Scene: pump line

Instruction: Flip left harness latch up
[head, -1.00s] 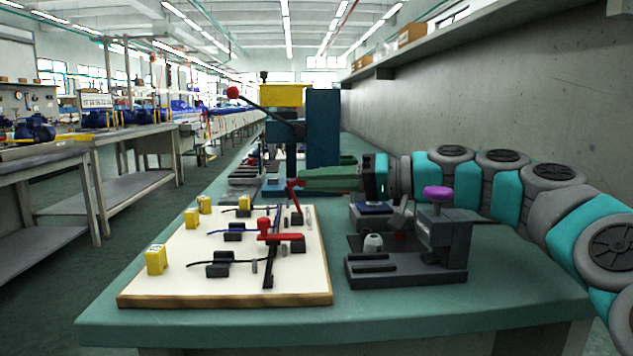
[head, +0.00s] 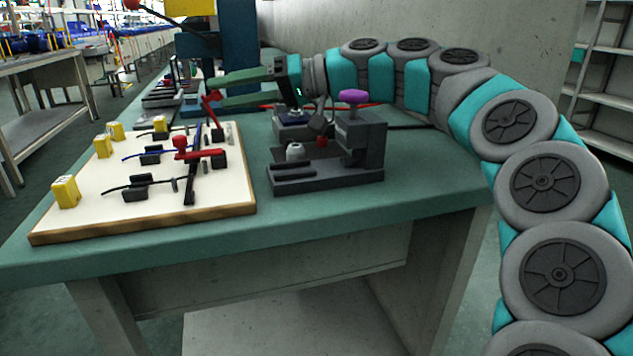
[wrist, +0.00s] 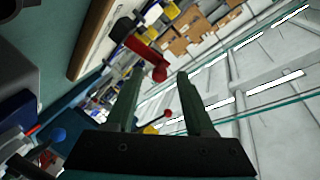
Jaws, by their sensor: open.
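The cream harness board (head: 85,209) lies on the bench with two red-handled latches. The near latch (head: 205,154) lies flat across a dark bar. The far latch (head: 210,106) has its red handle tilted up. I cannot tell which one is the left latch. My gripper (head: 201,92) is open, its green fingers one above the other, pointing left at the far handle. In the wrist view, a red latch handle (wrist: 150,57) lies just past the tip of the left finger of my gripper (wrist: 160,75). I cannot tell whether they touch.
A dark clamp fixture (head: 358,155) with a purple knob (head: 353,96) stands right of the board, below my arm. Yellow blocks (head: 66,191) and black cable clips (head: 135,192) sit on the board. A blue press (head: 232,40) stands behind. The front bench strip is clear.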

